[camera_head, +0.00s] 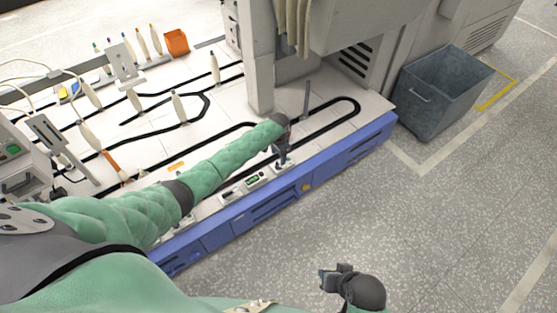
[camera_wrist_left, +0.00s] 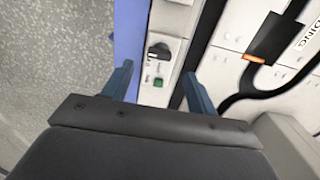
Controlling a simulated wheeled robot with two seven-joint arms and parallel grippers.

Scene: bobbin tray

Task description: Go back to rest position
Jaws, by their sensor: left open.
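My left arm reaches from the left across the front of the white work table (camera_head: 375,106). Its gripper (camera_head: 284,163) is over the blue front edge, near a small control panel. In the left wrist view the two blue fingers of the left gripper (camera_wrist_left: 158,82) stand apart with nothing held between them. The panel with a black knob (camera_wrist_left: 159,51) and a green button (camera_wrist_left: 158,82) lies beyond the fingers. My right gripper (camera_head: 335,278) is low in the head view, over the grey floor and clear of the table. Its fingers are too small to judge.
Several pale bobbins (camera_head: 178,107) stand along black tracks on the table. An orange box (camera_head: 177,42) is at the back. A grey machine column (camera_head: 258,60) rises behind the left gripper. A grey bin (camera_head: 440,95) stands at the right. The floor in front is free.

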